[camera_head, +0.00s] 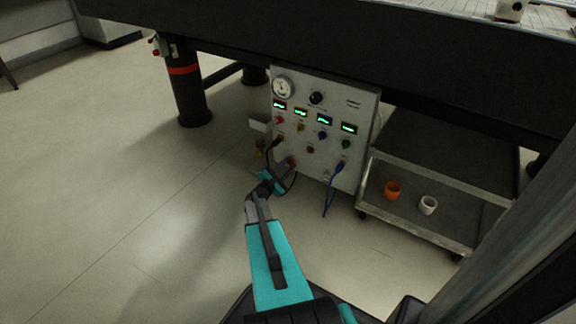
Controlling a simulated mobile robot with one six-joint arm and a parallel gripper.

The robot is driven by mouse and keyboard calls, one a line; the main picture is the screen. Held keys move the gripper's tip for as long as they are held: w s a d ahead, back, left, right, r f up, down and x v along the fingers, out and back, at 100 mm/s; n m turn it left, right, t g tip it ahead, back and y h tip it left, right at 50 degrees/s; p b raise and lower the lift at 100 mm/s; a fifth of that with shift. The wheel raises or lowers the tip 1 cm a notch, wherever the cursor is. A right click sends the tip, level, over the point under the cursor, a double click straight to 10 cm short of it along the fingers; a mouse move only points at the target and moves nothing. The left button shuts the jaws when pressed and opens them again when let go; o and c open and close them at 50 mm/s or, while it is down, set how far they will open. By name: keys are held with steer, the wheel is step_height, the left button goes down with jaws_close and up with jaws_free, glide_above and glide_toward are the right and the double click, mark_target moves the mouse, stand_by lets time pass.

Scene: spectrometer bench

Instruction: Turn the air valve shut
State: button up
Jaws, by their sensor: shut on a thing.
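A light grey panel box (362,101) stands under the bench, with a round gauge, a black dial, several green displays and rows of small coloured knobs. My arm reaches up from the bottom centre, and my gripper (284,168) is at the lower left of the panel front. It is shut on a small part there, which seems to be the air valve. The part is mostly hidden by the gripper, so its handle angle cannot be told. A small reddish-brown fitting (291,161) shows right beside the jaws.
A blue cable (331,190) and a dark cable hang from the panel front near my gripper. A low cart (450,236) at right holds an orange cup (392,190) and a white cup (428,205). A black bench leg (190,95) stands at left. The floor at left is clear.

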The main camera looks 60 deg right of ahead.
steer(key=o, duration=1.1)
steer(key=shift+c, duration=0.2)
steer(key=shift+a, duration=0.1)
steer(key=a+p, duration=0.4)
steer(key=a, duration=0.9)
steer(key=shift+a+p, duration=0.3)
steer(key=shift+a, duration=0.05)
steer(key=shift+w, duration=0.1)
